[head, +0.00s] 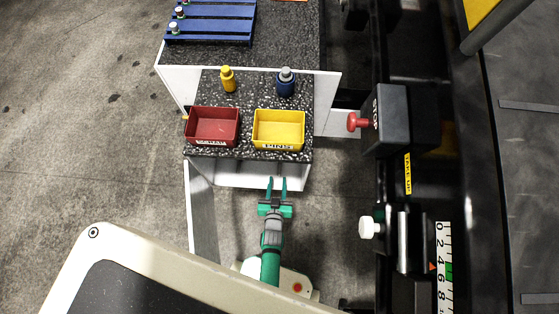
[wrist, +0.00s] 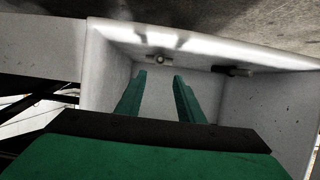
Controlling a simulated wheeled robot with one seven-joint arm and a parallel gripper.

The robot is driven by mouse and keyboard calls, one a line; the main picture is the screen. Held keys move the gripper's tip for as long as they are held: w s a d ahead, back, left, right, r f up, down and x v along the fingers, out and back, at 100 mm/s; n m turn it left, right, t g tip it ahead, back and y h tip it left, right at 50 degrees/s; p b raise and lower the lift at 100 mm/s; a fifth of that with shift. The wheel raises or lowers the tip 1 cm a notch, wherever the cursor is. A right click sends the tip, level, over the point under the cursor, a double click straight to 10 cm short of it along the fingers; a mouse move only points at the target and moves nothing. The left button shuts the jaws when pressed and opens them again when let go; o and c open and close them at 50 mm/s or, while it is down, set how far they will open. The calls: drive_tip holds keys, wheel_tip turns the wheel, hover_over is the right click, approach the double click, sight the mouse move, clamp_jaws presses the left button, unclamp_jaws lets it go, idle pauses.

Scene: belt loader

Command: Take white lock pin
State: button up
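A white knob (head: 368,228), which looks like the white lock pin, sticks out to the left from the dark machine frame beside the scale. My gripper (head: 277,181) is well to the left of it, pointing toward the top of the picture at the white front of the cart. Its two green fingers are apart with nothing between them. In the wrist view, my gripper (wrist: 159,76) faces a white box-like recess (wrist: 110,60). The knob is not visible in that view.
A red bin (head: 213,112) and a yellow bin (head: 279,114) stand on the speckled cart top, with yellow and blue bottles behind. A red stop button (head: 355,122) juts from a dark box. Floor shows between my gripper and the machine frame.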

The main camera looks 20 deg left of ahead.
sight(279, 174)
drive_tip(key=x, duration=0.5)
drive_tip(key=shift+w+a+f, duration=0.1)
drive_tip(key=shift+w+f, duration=0.05)
drive_tip(key=shift+w, duration=0.1)
drive_tip(key=shift+w+f, duration=0.2)
drive_tip(key=shift+w, duration=0.2)
drive_tip(key=shift+x, duration=2.45)
drive_tip(key=shift+w+r, duration=0.1)
clamp_jaws()
